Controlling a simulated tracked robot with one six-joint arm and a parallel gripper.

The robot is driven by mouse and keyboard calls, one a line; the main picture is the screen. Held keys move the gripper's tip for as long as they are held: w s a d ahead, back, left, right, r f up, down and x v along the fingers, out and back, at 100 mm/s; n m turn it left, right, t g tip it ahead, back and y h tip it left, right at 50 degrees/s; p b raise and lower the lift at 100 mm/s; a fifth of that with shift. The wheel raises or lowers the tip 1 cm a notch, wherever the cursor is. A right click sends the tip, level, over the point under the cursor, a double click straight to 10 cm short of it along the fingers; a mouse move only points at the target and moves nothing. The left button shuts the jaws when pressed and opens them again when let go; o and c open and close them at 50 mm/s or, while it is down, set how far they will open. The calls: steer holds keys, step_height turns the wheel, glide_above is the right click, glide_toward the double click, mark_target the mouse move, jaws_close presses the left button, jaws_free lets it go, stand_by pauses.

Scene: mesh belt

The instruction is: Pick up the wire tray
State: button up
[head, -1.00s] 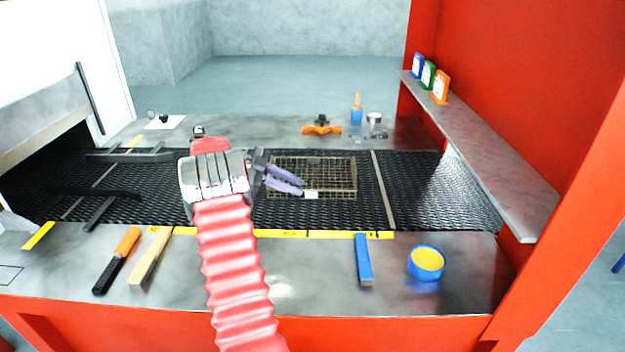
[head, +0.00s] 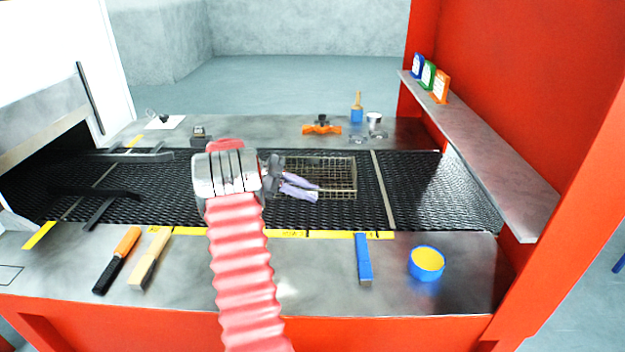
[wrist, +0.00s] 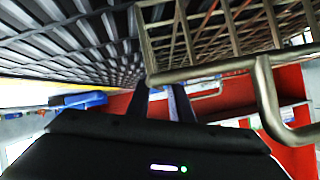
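The wire tray (head: 338,174) is a brass-coloured mesh basket lying on the black mesh belt in the head view. In the wrist view its rim and wires (wrist: 210,71) fill the upper right, very close. My gripper (head: 318,190) has two purple fingers pointing right, with a gap between them. They overlap the tray's left and middle part in the head view. In the wrist view the dark fingers (wrist: 165,98) stand apart below the rim in the picture, with nothing seen between them. Contact with the tray cannot be told.
The black mesh belt (head: 440,190) runs across, with a crossbar (head: 382,190) right of the tray. A blue block (head: 363,260), a blue-yellow round container (head: 426,263) and an orange-handled brush (head: 117,262) lie on the front ledge. An orange clamp (head: 321,129) sits behind. A shelf (head: 490,145) is at right.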

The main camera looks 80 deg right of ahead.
steer(key=shift+c, duration=0.7)
jaws_close()
step_height(320, 180, up, 10)
steer(key=shift+r, duration=0.1)
stand_by(0.4)
stand_by(0.4)
